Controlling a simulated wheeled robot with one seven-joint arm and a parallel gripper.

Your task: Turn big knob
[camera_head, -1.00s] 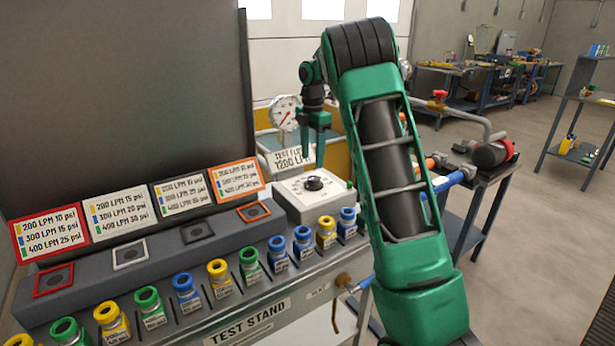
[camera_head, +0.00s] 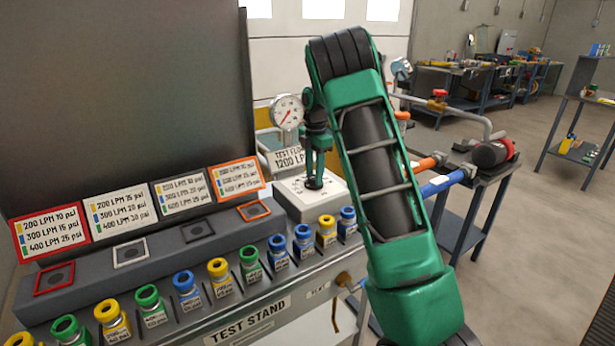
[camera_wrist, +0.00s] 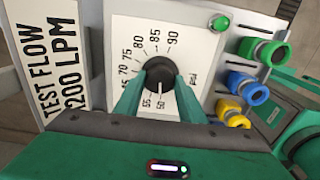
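The big black knob (camera_wrist: 160,72) sits on a white dial plate (camera_wrist: 128,40) with a printed scale from 50 to 90. Its white pointer line faces 50, toward my gripper. My gripper (camera_wrist: 160,84) has one finger on each side of the knob, with the fingertips level with its near part. The fingers are apart; whether they touch the knob is hard to tell. In the head view, my gripper (camera_head: 314,174) points down at the knob (camera_head: 313,184) on the white box (camera_head: 290,203), partly covering it.
A pressure gauge (camera_head: 287,111) and a TEST FLOW sign (camera_head: 289,158) stand behind the box. A green button (camera_wrist: 220,22) is on the box's corner. Several coloured fittings (camera_head: 303,238) line the test stand's front edge (camera_head: 247,320). A grey panel rises at left.

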